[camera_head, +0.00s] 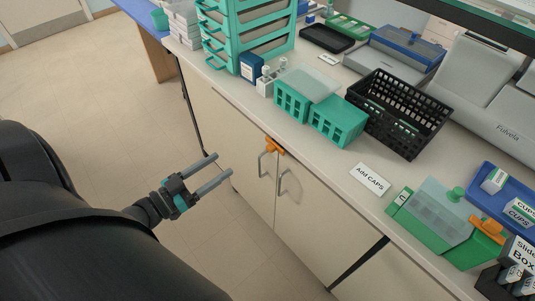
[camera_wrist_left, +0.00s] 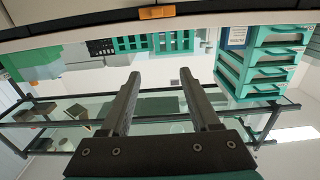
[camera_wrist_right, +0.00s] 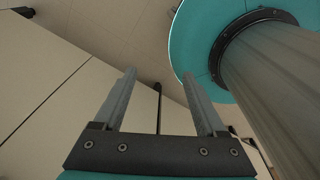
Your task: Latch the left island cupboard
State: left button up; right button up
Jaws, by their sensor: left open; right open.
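The island cupboard (camera_head: 231,140) has two pale doors that look closed, each with a grey bar handle near the middle seam. An orange latch (camera_head: 274,146) sits at the top of the seam, just under the worktop edge. Whether it is engaged is too small to tell. An orange piece, probably this latch, shows at the top of the left wrist view (camera_wrist_left: 157,12). My left gripper (camera_head: 223,164) is open and empty, in front of the left door and apart from the handles. My right gripper (camera_wrist_right: 159,73) is open and empty, seen only in its own wrist view, near pale panels.
The worktop above holds teal racks (camera_head: 338,122), a black basket (camera_head: 400,112), a teal drawer stack (camera_head: 248,30), a label card (camera_head: 370,180) and a green box (camera_head: 440,215). Open floor (camera_head: 100,95) lies left of the cupboard.

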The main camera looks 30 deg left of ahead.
pick_arm(q)
notch_tip(320, 180, down, 4)
jog(key=b, duration=0.8)
send_near(268, 149)
jog(key=x, duration=0.7)
jog(key=shift+w+d, duration=0.1)
jog(key=shift+w, duration=0.1)
jog(key=shift+w+d, duration=0.15)
jog(key=shift+w, duration=0.4)
pick_arm(e)
notch_tip(268, 149, down, 9)
pick_arm(q)
grip_shut()
pick_arm(e)
jog(key=shift+w+a, duration=0.15)
